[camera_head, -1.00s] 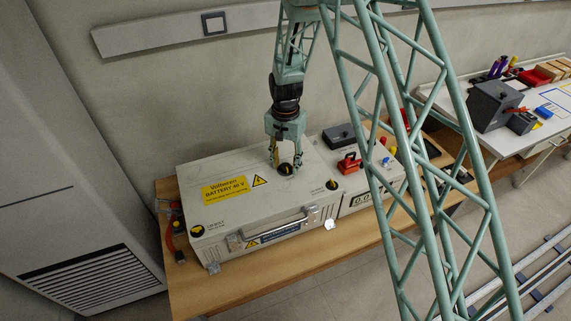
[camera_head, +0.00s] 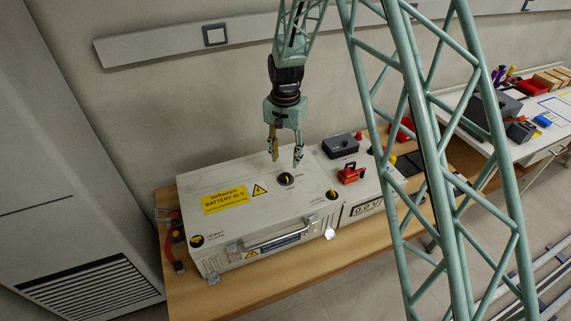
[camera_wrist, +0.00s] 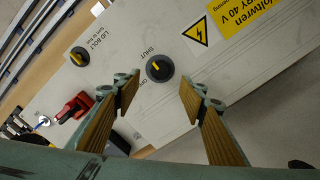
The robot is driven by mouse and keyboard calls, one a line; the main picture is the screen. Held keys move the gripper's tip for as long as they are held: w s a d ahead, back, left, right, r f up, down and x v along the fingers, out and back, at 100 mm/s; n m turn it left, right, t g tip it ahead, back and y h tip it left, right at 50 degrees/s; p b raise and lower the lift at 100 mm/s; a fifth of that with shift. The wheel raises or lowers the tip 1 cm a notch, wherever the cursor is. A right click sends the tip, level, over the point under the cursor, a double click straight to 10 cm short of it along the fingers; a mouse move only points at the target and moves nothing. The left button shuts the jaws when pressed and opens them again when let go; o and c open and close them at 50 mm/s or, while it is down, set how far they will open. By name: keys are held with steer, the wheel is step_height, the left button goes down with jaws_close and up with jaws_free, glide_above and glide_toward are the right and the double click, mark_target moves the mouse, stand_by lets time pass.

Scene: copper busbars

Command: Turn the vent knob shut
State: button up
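The vent knob (camera_head: 285,179) is a round black dial with a yellow pointer mark, on top of the pale battery case (camera_head: 225,220). In the wrist view the knob (camera_wrist: 160,69) has the word SHUT printed beside it and a second, partly readable word below. Its yellow mark tilts to the upper left, on the side of SHUT; I cannot tell if it lines up exactly. My gripper (camera_head: 286,163) is open and empty, pointing down above the knob and apart from it. In the wrist view the gripper's fingers (camera_wrist: 160,96) are spread, with the knob uncovered beyond them.
A second knob, marked lid bolt (camera_wrist: 80,56), sits on the same case. A red-handled device (camera_head: 350,173) and a dark box (camera_head: 340,145) are to the right. The case has a front handle (camera_head: 275,236). The case top around the vent knob is clear.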

steer(key=shift+r, duration=1.65)
steer(key=shift+r, duration=0.1)
steer(key=s+d+r+n+t+b, duration=0.1)
steer(key=s+d+r, duration=0.45)
steer(key=r, duration=0.35)
steer(key=s+d+r, duration=0.4)
steer(key=s+r, duration=0.3)
steer(key=r, duration=0.2)
steer(key=s+d+r+n+t+b, duration=0.1)
steer(key=s+d+r, duration=0.5)
steer(key=r, duration=0.4)
steer(key=s+d+r, duration=0.1)
steer(key=s+d, duration=0.1)
steer(key=s, duration=0.8)
steer(key=s+d+r+n+t+b, duration=0.1)
steer(key=s+d+r, duration=0.1)
steer(key=s, duration=0.8)
steer(key=s+d+r+n+t, duration=0.1)
steer(key=s+d, duration=0.1)
steer(key=s, duration=0.9)
steer(key=shift+d+r+b, duration=0.25)
steer(key=shift+d+b, duration=0.05)
steer(key=shift+w, duration=0.1)
